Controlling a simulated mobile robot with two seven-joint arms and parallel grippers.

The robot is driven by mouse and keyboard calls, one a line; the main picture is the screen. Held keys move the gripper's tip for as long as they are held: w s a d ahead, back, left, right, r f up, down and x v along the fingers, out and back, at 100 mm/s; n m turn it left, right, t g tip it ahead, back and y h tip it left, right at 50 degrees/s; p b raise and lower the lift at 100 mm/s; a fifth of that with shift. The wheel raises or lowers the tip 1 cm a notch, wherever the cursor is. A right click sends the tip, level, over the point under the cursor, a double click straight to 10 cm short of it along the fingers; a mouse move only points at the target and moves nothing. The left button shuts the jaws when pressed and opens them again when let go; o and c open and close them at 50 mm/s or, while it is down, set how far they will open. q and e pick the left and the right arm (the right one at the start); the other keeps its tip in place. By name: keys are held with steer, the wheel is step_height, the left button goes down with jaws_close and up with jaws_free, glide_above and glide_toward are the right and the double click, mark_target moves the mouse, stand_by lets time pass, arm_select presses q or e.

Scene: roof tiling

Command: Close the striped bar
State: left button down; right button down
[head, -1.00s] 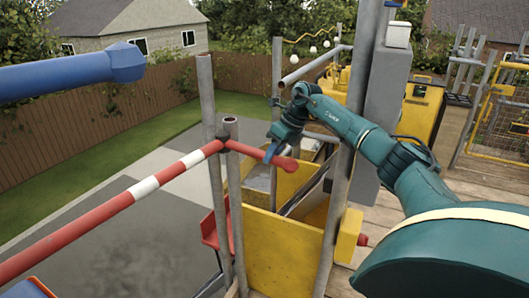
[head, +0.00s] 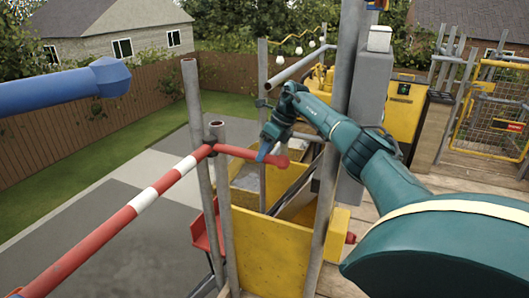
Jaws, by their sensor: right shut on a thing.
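The striped bar (head: 147,200) is red and white. It runs from the lower left up to a pivot at a grey upright post (head: 219,178), and a short red end sticks out to the right past the post. My right gripper (head: 265,155) is shut on that red end, near its rounded tip. The bar is tilted in the picture, and its lower left end is cut off by the frame. My left gripper is not in view.
A yellow panel (head: 268,250) stands below the bar's short end, beside grey scaffold posts. A thick blue beam (head: 45,94) crosses the upper left. A yellow mesh gate (head: 497,112) stands at the right. Paving and grass lie beyond the bar.

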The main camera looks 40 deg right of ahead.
steer(key=c, duration=1.1)
jaws_free()
steer(key=shift+d, duration=0.2)
steer(key=shift+a, duration=0.1)
step_height(320, 180, up, 10)
steer(key=shift+r, duration=0.1)
